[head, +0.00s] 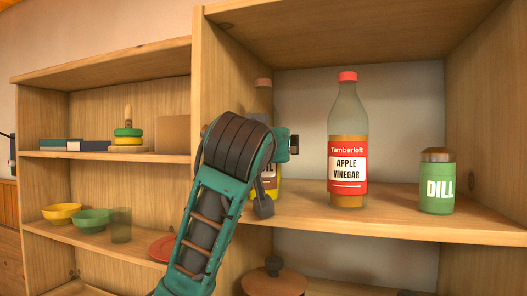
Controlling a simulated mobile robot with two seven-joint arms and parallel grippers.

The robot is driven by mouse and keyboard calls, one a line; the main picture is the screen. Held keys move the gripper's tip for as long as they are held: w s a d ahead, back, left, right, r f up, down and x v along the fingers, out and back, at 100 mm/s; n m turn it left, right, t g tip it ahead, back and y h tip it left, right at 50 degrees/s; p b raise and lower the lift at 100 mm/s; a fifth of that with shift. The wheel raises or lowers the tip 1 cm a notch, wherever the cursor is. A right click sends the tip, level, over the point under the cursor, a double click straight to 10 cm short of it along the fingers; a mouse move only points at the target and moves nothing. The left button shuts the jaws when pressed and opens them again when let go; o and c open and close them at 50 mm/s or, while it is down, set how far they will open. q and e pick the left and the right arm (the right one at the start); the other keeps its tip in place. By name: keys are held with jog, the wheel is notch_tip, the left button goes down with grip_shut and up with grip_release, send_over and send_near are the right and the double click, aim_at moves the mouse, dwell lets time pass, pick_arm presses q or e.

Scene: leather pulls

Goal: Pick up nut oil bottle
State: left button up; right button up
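A bottle with a brown cap (263,83) stands on the shelf at the left of the right-hand compartment. It is likely the nut oil bottle; only its neck, a yellow lower edge and a scrap of dark label show. My teal and black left arm comes up from the bottom and covers most of it. My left gripper (280,172) is at the bottle, with dark finger parts to its right and below. Whether the fingers touch or grip the bottle is hidden. My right gripper is out of view.
An apple vinegar bottle (347,140) with a red cap stands to the right, and a green dill jar (437,182) farther right. The upright panel (222,75) is close on the left. Bowls (92,221) and a stacking toy (128,138) are on the left shelves. A lidded pot (273,280) is below.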

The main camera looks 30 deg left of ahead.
pick_arm(q)
jog(key=c, duration=1.5)
jog(key=shift+r, duration=0.15)
jog(key=r+p+v, duration=0.1)
jog(key=r+v, duration=0.2)
jog(key=v, duration=1.5)
jog(key=shift+r, duration=0.15)
